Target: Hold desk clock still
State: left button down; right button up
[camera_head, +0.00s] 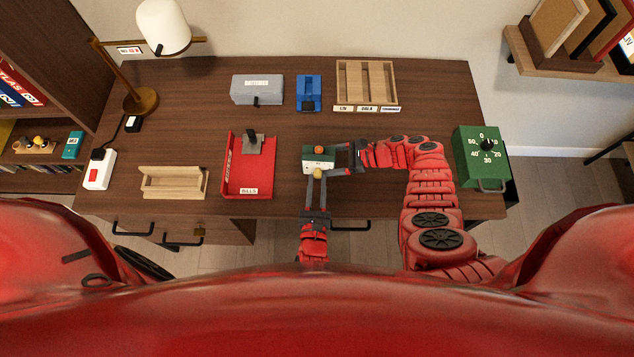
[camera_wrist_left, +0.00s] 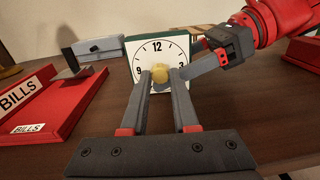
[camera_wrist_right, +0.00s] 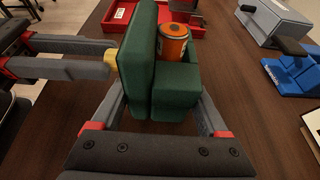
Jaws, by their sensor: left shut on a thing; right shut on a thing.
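The desk clock (camera_head: 318,163) is a green block with a white dial, standing upright near the desk's front edge. In the left wrist view the dial (camera_wrist_left: 158,50) faces me, with a yellow knob (camera_wrist_left: 160,74) at its lower middle. My left gripper (camera_head: 316,181) is shut on the yellow knob from the front. My right gripper (camera_head: 338,158) reaches in from the right and is shut on the clock's green body (camera_wrist_right: 142,72). An orange cylinder, seemingly a battery (camera_wrist_right: 172,40), stands in the green body behind the dial.
A red bills tray (camera_head: 262,182) and a wooden holder (camera_head: 165,190) lie left. A grey batteries box (camera_head: 257,90), a blue holder (camera_head: 308,104) and a wooden sorter (camera_head: 366,108) stand behind. A green timer (camera_head: 480,170) stands right. Desk between clock and sorter is free.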

pick_arm(q)
jog(key=shift+m, duration=0.3)
jog(key=m, duration=0.4)
jog(key=shift+d+m, duration=0.1)
jog(key=shift+m, duration=1.9)
jog(key=c, duration=0.7)
grip_release()
jog(key=shift+o, duration=0.2)
